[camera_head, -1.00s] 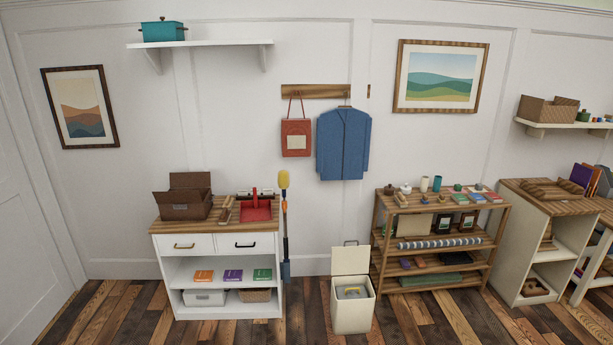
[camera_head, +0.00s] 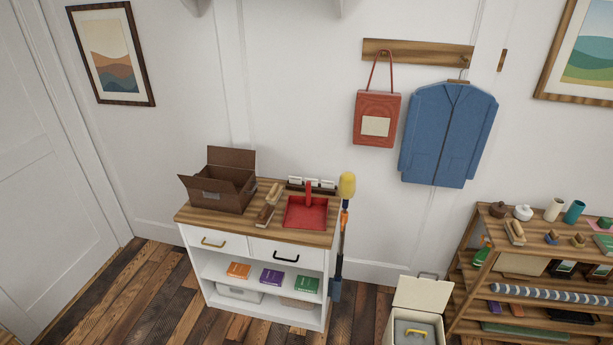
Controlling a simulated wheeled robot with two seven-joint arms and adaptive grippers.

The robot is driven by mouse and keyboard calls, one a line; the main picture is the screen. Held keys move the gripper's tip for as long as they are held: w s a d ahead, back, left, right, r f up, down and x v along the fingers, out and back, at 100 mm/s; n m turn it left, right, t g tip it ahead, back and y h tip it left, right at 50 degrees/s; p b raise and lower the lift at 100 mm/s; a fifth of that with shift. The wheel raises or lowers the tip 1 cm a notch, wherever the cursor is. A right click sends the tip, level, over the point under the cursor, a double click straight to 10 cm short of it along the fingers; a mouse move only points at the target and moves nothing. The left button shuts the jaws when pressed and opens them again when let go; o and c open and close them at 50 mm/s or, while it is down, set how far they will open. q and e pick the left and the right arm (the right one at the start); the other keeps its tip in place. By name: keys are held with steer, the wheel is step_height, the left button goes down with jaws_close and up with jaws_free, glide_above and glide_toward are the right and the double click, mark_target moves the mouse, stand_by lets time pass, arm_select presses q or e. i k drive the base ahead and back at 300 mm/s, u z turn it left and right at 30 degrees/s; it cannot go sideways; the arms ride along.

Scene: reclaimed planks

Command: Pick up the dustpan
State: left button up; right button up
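The red dustpan (camera_head: 305,214) lies on the wooden top of a white cabinet (camera_head: 232,230), near its right end. Its red handle stands up at the back of the pan. A wooden brush (camera_head: 268,204) lies just left of it, and a small rack with white labels (camera_head: 311,185) is behind it. Neither of my grippers shows in the head view.
An open brown box (camera_head: 222,182) stands on the cabinet's left part. A yellow-topped pole (camera_head: 341,235) stands by the cabinet's right side. A lidded white bin (camera_head: 415,318) and a wooden shelf (camera_head: 470,290) are to the right. Plank floor shows at left.

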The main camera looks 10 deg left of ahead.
mark_target(308, 212)
steer(key=u, duration=0.45)
steer(key=i, duration=2)
steer(key=u, duration=0.55)
